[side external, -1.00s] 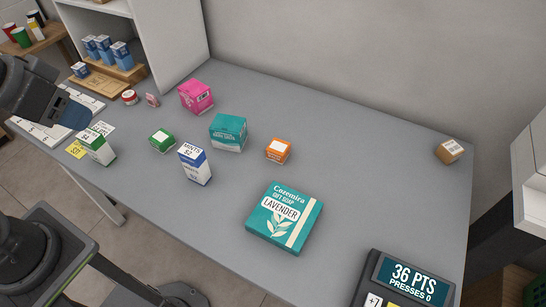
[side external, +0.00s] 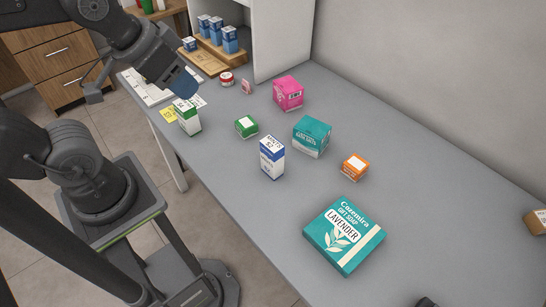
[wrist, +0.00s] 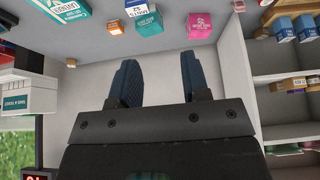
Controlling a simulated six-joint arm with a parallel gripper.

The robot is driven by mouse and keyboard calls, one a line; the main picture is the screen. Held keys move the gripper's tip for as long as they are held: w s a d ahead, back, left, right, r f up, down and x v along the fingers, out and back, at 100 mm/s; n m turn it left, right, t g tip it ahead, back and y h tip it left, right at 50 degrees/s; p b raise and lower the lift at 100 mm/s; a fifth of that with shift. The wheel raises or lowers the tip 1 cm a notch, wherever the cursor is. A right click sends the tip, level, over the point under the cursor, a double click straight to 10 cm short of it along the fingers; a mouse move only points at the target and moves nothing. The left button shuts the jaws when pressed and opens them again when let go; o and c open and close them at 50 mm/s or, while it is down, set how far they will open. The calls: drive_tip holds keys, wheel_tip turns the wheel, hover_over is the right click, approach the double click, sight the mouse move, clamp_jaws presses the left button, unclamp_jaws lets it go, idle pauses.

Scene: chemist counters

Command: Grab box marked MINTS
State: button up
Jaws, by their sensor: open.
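The MINTS box (side external: 272,157) is a white and blue carton standing upright on the grey counter, near its front edge, left of the middle of the side view. In the wrist view, a white and blue box (wrist: 136,8) shows at the top edge, partly cut off. My gripper (side external: 185,85) is above the counter to the left of the MINTS box, over the area of the green and white box. In the wrist view, the two blue fingers (wrist: 159,64) are apart with nothing between them.
A green and white box (side external: 187,117), a small green box (side external: 247,126), a teal box (side external: 312,136), an orange box (side external: 353,167) and a pink box (side external: 288,92) stand around it. A lavender soap box (side external: 344,235) lies further right. Shelving with blue boxes stands at the back left.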

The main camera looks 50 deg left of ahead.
idle(0.5)
drive_tip(key=o, duration=0.4)
drive_tip(key=shift+o, duration=0.2)
drive_tip(key=m+g+h, duration=0.2)
drive_tip(key=m+g, duration=0.4)
drive_tip(key=m, duration=1.2)
hover_over(269, 143)
drive_tip(key=a, duration=0.2)
wheel_tip(269, 143, down, 11)
drive_tip(key=f, duration=0.2)
drive_tip(key=d+f, duration=0.1)
drive_tip(key=f, duration=0.5)
drive_tip(key=shift+d+f, duration=0.1)
drive_tip(key=shift+d, duration=0.25)
drive_tip(key=shift+w+d+f, duration=0.1)
drive_tip(key=shift+d+f, duration=0.05)
drive_tip(key=shift+f, duration=0.7)
drive_tip(key=shift+w+d+f, duration=0.1)
drive_tip(key=shift+d+f, duration=0.1)
drive_tip(key=shift+f, duration=0.65)
drive_tip(key=shift+w+d+f, duration=0.1)
drive_tip(key=shift+d+f, duration=0.05)
drive_tip(key=shift+f, duration=0.7)
